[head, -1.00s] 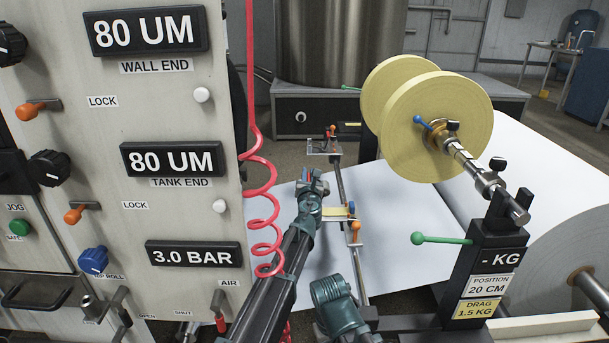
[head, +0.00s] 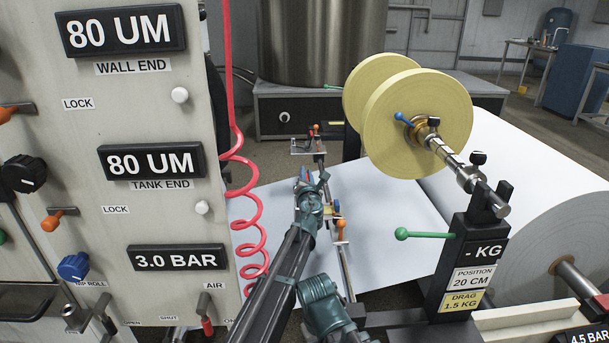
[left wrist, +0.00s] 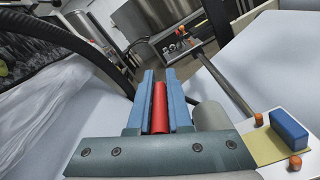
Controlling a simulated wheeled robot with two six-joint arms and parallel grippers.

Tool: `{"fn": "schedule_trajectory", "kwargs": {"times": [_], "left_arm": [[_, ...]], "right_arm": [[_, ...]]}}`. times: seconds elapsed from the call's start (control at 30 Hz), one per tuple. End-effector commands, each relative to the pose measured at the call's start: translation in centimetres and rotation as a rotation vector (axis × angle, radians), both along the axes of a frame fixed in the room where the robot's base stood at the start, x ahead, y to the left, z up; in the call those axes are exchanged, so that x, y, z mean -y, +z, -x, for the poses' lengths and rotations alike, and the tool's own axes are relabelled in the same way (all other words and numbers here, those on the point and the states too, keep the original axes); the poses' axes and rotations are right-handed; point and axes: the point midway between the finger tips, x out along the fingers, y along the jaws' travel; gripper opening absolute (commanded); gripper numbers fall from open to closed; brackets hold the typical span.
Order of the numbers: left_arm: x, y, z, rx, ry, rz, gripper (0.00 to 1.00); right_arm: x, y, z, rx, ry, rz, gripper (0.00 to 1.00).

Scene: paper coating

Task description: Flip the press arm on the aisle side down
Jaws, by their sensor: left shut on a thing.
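My left gripper (head: 308,177) reaches forward over the white paper and is shut on a red handle (left wrist: 160,106). In the left wrist view the round red handle lies lengthwise between the two blue fingers. The part beyond the fingers is hidden, so I cannot tell how the press arm is tilted. A long metal bar (left wrist: 225,80) runs beside the gripper, with orange knobs and a yellow plate (left wrist: 262,150) carrying a blue block (left wrist: 290,129). The bar's far end (head: 308,148) has another small orange-red piece.
The control panel (head: 125,225) and a coiled red hose (head: 247,230) stand left of my arm. A black stand (head: 462,262) with a green lever (head: 425,234) and yellow rolls (head: 417,122) is on the right. A large paper roll (head: 560,225) lies beyond it.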

Motion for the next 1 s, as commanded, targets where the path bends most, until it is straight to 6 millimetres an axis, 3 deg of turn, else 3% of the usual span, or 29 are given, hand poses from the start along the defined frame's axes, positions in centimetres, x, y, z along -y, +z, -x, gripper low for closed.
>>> {"fn": "schedule_trajectory", "kwargs": {"times": [0.27, 0.3, 0.47, 0.8, 1.0], "left_arm": [[0.1, 0.0, 0.0, -0.001, -0.002, 0.002, 0.0], [0.1, 0.0, 0.0, -0.001, -0.002, 0.002, 0.21], [0.1, 0.0, 0.0, 0.0, -0.001, 0.002, 0.47], [0.0, 0.0, 0.1, 0.0, 0.0, 0.002, 0.47], [-0.3, 0.0, 1.4, 0.0, 0.0, 0.001, 0.47]], "right_arm": [[0.0, 0.0, 0.0, 0.0, 0.0, 0.0, 0.0], [0.0, 0.0, 0.0, 0.0, 0.0, 0.0, 0.0], [0.0, 0.0, 0.0, 0.0, 0.0, 0.0, 0.0], [0.0, 0.0, 0.0, 0.0, 0.0, 0.0, 0.0], [0.0, 0.0, 0.0, 0.0, 0.0, 0.0, 0.0]]}}
